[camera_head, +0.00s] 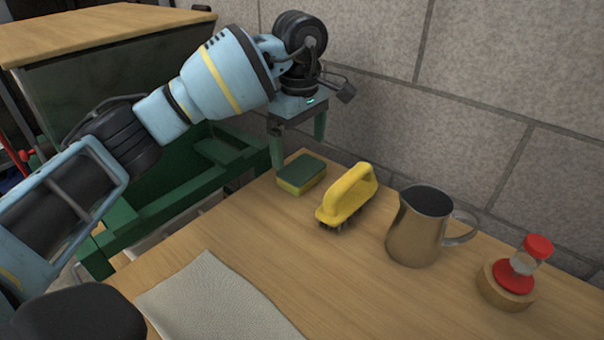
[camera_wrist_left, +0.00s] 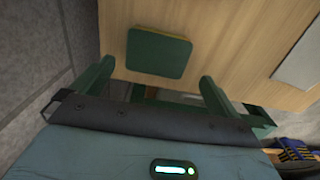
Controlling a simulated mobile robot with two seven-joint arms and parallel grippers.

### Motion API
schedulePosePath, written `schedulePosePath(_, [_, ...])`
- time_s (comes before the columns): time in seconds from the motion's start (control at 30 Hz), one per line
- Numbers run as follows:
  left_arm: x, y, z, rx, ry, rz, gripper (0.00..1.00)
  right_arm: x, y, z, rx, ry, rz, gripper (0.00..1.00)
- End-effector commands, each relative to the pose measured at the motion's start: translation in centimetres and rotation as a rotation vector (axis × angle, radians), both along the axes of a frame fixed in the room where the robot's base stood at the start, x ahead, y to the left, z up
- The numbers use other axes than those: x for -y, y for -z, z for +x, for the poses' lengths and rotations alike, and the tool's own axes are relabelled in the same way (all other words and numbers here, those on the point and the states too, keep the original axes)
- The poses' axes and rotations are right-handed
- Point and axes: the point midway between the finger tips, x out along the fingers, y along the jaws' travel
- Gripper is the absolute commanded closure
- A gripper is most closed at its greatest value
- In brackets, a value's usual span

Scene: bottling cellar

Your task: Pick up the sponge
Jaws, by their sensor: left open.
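The sponge (camera_head: 301,175), yellow below with a dark green top, lies flat on the wooden table near its back left corner. It also shows in the left wrist view (camera_wrist_left: 158,54), just ahead of the fingers and apart from them. My left gripper (camera_head: 298,148) is open and empty, above the table corner beside the sponge. In the left wrist view its two green fingers (camera_wrist_left: 155,82) stand wide apart, one toward each side of the sponge. My right gripper is not in view.
A yellow-handled brush (camera_head: 348,196) stands right of the sponge. Beyond it are a metal jug (camera_head: 418,228) and a red-topped item on a wooden base (camera_head: 515,278). A grey cloth (camera_head: 212,302) lies in front. A block wall (camera_head: 480,90) rises behind the table.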

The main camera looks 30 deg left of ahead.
Motion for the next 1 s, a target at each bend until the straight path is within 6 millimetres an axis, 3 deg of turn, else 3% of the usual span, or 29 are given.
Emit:
schedulePosePath(0.17, [0.0,0.8,0.1,0.0,0.0,0.0,0.0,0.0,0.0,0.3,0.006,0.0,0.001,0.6])
schedulePosePath(0.5, [0.2,5.0,0.3,0.0,0.001,0.001,0.0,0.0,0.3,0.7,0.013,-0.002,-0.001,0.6])
schedulePosePath(0.73, [0.2,5.1,0.3,0.002,0.001,0.001,0.0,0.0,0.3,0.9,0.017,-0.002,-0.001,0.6])
schedulePosePath(1.0, [0.1,5.1,0.3,0.001,0.0,0.001,0.35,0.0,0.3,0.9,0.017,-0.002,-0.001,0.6])
